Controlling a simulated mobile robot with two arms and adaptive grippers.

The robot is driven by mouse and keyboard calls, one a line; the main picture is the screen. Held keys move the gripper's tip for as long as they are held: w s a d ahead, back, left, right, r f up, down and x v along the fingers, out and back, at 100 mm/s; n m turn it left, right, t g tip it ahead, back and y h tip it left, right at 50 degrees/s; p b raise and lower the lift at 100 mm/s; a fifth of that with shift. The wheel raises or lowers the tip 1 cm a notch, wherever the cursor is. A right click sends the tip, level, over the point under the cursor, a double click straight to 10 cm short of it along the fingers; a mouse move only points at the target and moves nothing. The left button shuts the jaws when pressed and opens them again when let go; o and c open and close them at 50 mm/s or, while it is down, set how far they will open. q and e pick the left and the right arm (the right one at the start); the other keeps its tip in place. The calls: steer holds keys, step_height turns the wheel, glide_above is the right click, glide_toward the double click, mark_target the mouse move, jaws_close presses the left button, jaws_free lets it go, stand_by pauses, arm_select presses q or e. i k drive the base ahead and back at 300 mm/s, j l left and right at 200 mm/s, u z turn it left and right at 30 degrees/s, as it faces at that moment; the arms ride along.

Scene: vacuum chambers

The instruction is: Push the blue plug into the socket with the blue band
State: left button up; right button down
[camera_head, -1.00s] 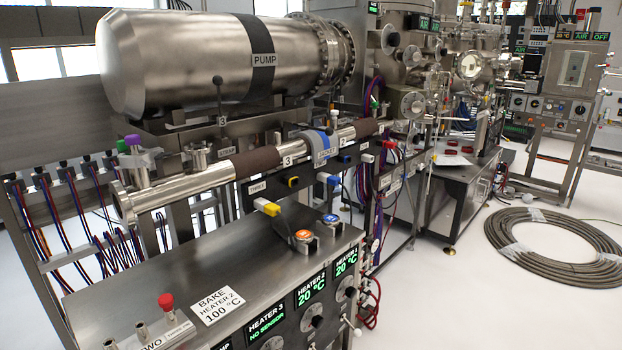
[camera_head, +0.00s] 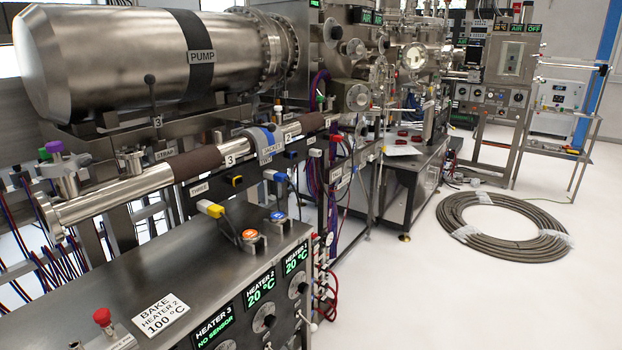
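A small plug with a blue body and a pale end (camera_head: 275,176) hangs on a dark cable in front of the pipe, near the middle of the view. It appears apart from the dark socket strip behind it. On that strip, a small dark socket with what looks like a blue band (camera_head: 291,155) sits up and to the right of the plug. A similar socket with a yellow band (camera_head: 237,181) is further left. A yellow plug (camera_head: 211,209) with a pale end stands lower left on its own cable. Neither of my grippers is in view.
A large pump (camera_head: 130,65) lies above the pipe. A coiled hose (camera_head: 503,228) lies on the otherwise open floor at right.

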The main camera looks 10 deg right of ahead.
mark_target(279, 176)
steer(key=i+l+u, duration=0.1)
steer(key=l+u, duration=0.15)
steer(key=u, duration=0.15)
steer(key=i+l+u, duration=0.1)
steer(key=l+u, duration=0.2)
steer(key=u, duration=0.15)
steer(key=l+u, duration=0.4)
steer(key=i+j, duration=0.05)
steer(key=j, duration=0.05)
